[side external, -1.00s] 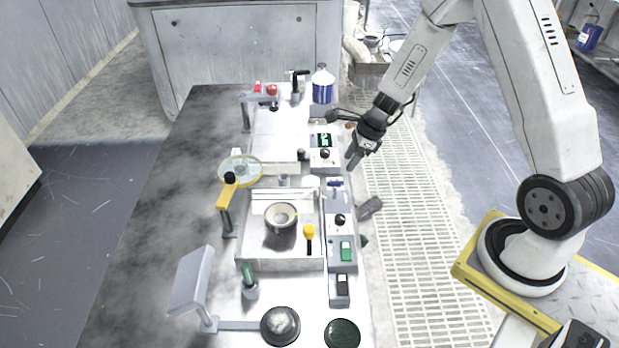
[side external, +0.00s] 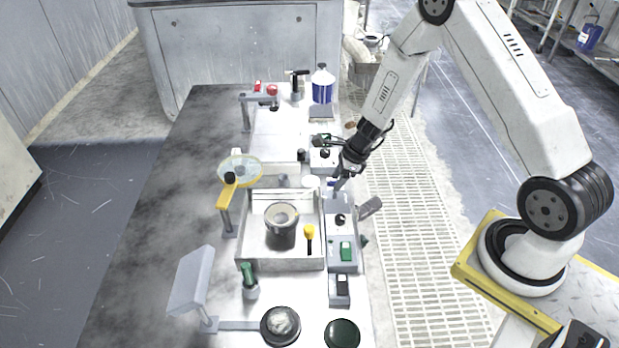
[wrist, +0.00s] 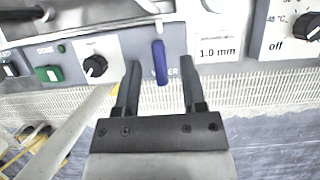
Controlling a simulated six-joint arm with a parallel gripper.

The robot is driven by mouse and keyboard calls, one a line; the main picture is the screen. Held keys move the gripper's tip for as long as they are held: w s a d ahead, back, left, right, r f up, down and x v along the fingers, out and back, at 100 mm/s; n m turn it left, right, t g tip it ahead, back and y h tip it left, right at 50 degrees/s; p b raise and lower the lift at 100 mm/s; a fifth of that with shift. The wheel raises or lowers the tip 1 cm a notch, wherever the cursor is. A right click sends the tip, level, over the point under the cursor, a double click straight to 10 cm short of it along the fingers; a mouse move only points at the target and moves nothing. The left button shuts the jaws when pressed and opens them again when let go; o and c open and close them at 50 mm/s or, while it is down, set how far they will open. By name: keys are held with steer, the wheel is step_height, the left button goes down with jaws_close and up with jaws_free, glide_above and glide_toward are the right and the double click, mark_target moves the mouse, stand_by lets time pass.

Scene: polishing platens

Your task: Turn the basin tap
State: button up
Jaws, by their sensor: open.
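The blue tap handle (wrist: 160,62) hangs down from the grey front panel in the wrist view, with a partly hidden label behind it. My gripper (wrist: 160,78) is open, with one finger on each side of the handle and a visible gap to both. In the side view my gripper (side external: 338,188) is low at the panel on the basin's right, and it hides most of the tap; a bit of blue (side external: 331,183) shows. The light rectangular basin (side external: 250,262) holds a dark metal pot (side external: 281,232).
Black knobs (wrist: 95,66) and (wrist: 307,27) sit on the panels to either side. A green switch (side external: 346,250) is nearer on the same panel. A grey tilted piece (side external: 369,207) sticks out to the right. Open grating floor (side external: 420,230) lies right of the bench.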

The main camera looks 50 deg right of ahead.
steer(key=shift+f, duration=0.1)
jaws_close()
